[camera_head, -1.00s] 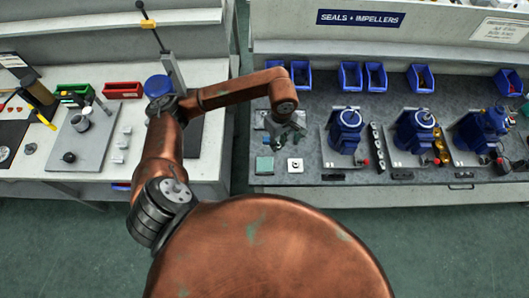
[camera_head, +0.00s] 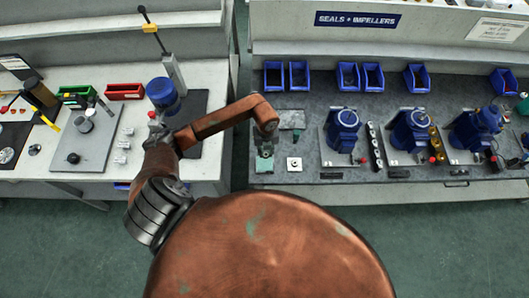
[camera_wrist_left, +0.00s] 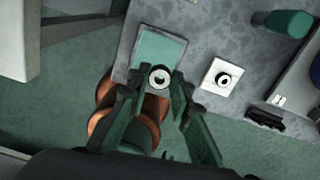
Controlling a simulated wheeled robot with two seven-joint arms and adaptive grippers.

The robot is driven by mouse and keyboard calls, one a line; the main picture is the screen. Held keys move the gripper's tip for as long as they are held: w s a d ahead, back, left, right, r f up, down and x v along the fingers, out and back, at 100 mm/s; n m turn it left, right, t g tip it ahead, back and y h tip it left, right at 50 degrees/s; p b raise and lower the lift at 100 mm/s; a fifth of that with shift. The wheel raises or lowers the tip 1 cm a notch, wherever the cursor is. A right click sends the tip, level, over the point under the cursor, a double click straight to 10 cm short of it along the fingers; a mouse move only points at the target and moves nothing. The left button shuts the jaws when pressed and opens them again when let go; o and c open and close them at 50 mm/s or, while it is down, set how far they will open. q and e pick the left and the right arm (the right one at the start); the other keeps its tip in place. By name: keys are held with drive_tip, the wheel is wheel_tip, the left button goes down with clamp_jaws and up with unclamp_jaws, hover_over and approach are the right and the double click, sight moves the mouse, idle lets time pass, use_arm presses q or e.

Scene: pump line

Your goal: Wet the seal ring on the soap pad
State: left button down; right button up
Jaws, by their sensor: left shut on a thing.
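The soap pad (camera_head: 264,166) is a teal square near the front left of the grey bench. It also shows in the left wrist view (camera_wrist_left: 160,46). My left gripper (camera_head: 265,149) is over the pad, pointing down. In the left wrist view its fingertips (camera_wrist_left: 159,80) are shut on the seal ring (camera_wrist_left: 159,77), a small pale ring with a dark centre. The ring overlaps the pad's lower part in that view; I cannot tell whether they touch. The ring is hidden in the head view. My right gripper is not in view.
A white square plate (camera_head: 294,164) with a dark ring-shaped part on it lies right of the pad. Blue pumps (camera_head: 343,128) stand farther right. Several blue bins (camera_head: 348,76) line the back. A gap separates this bench from the left bench (camera_head: 75,185).

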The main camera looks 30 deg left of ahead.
sight(264, 163)
use_arm(q)
drive_tip(key=shift+s+a+f+n, duration=0.2)
drive_tip(key=shift+f+n, duration=0.2)
drive_tip(key=shift+n, duration=0.5)
drive_tip(key=shift+f, duration=0.35)
wheel_tip(264, 163, down, 6)
drive_tip(key=b, duration=0.4)
drive_tip(key=shift+r+b, duration=0.25)
drive_tip(key=shift+b, duration=0.15)
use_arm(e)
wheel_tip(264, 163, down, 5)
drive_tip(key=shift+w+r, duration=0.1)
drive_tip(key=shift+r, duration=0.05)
use_arm(q)
drive_tip(key=shift+f, duration=0.45)
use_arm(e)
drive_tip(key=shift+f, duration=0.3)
use_arm(q)
drive_tip(key=shift+f, duration=0.1)
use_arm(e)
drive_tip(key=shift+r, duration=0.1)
use_arm(q)
drive_tip(key=shift+r+p, duration=2.65)
drive_tip(key=shift+r, duration=0.95)
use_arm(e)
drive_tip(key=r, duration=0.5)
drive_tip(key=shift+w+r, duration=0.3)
